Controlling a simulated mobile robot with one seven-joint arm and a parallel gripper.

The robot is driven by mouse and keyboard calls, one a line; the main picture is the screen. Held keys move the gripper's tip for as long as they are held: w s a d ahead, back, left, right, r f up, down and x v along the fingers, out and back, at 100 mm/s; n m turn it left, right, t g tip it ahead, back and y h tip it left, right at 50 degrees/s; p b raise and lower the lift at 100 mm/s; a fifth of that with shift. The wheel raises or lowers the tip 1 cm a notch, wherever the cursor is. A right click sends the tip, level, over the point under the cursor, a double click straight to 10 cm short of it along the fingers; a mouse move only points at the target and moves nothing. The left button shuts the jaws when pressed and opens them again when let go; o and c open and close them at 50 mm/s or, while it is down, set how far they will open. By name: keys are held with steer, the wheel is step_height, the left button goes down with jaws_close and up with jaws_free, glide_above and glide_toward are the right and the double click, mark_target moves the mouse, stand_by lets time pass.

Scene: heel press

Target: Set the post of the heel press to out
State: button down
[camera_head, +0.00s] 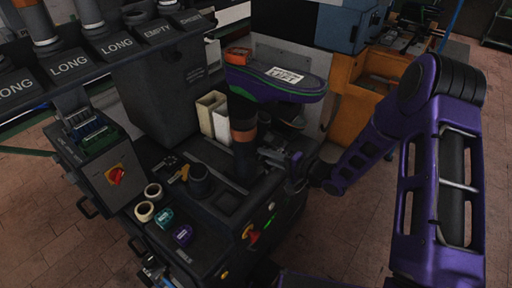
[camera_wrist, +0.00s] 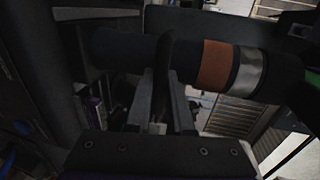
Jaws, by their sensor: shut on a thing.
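The post (camera_head: 242,115) of the heel press is a dark upright column with an orange band. It also shows lying across the wrist view (camera_wrist: 125,50), with the orange band (camera_wrist: 215,62) and a silver band beside it. The grip itself is dark and partly hidden. I cannot tell the post's setting.
A console with a red knob (camera_head: 116,175) and rolls of tape (camera_head: 145,211) are at the left of the press. White boards (camera_head: 213,118) stand behind the post, and an orange cabinet (camera_head: 350,95) is behind it to the right. Brick floor is open at the lower left.

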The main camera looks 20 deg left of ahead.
steer(key=shift+d, duration=0.3)
steer(key=c, duration=0.8)
jaws_free()
steer(key=shift+s+d, duration=0.1)
steer(key=p+v, duration=0.1)
steer(key=v, duration=1.6)
steer(key=shift+s+d, duration=0.15)
